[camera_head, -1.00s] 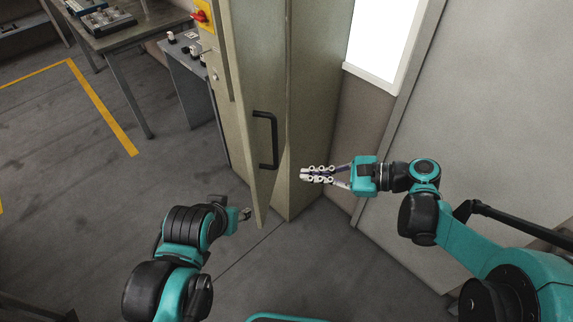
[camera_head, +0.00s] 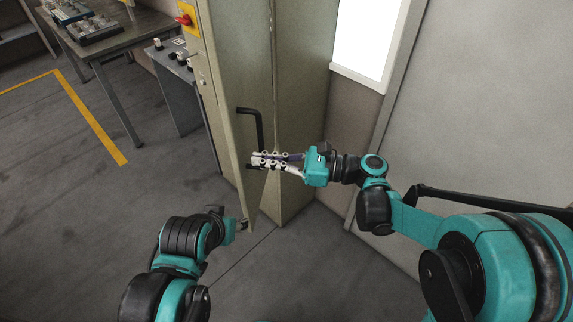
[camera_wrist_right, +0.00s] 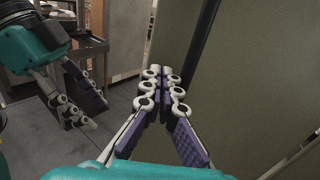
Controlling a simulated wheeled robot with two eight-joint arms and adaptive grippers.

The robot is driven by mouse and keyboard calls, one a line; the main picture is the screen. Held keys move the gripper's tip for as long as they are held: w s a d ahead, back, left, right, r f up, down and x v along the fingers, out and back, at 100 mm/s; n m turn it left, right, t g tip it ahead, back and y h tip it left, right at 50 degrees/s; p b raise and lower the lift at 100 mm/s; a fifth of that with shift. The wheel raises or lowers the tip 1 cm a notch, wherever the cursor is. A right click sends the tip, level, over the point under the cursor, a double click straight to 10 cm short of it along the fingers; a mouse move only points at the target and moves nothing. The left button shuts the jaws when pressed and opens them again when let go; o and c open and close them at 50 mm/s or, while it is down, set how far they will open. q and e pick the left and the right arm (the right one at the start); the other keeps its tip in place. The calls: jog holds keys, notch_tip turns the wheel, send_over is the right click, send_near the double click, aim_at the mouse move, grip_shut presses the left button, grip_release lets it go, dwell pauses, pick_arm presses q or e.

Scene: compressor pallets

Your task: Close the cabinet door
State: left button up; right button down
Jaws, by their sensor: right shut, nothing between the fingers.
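The grey-green cabinet door (camera_head: 235,75) stands slightly ajar in the head view, its lower corner jutting out from the cabinet body (camera_head: 303,100). A black bar handle (camera_head: 258,126) is on the door. My right gripper (camera_head: 262,160) is shut and empty, its fingertips overlapping the handle's lower end in the picture; contact is unclear. In the right wrist view the shut fingers (camera_wrist_right: 164,82) point along a greenish panel. My left gripper (camera_head: 240,226) is low by the door's bottom corner, partly hidden; in the right wrist view its fingers (camera_wrist_right: 84,102) are spread apart.
A red switch on a yellow plate (camera_head: 186,17) is at the upper left of the cabinet. A small grey stand (camera_head: 180,88) and a workbench (camera_head: 110,40) stand left. A wall (camera_head: 480,110) bounds the right. Floor at left is open.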

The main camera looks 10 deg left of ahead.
jog(key=shift+w+a, duration=0.1)
jog(key=shift+a, duration=1.1)
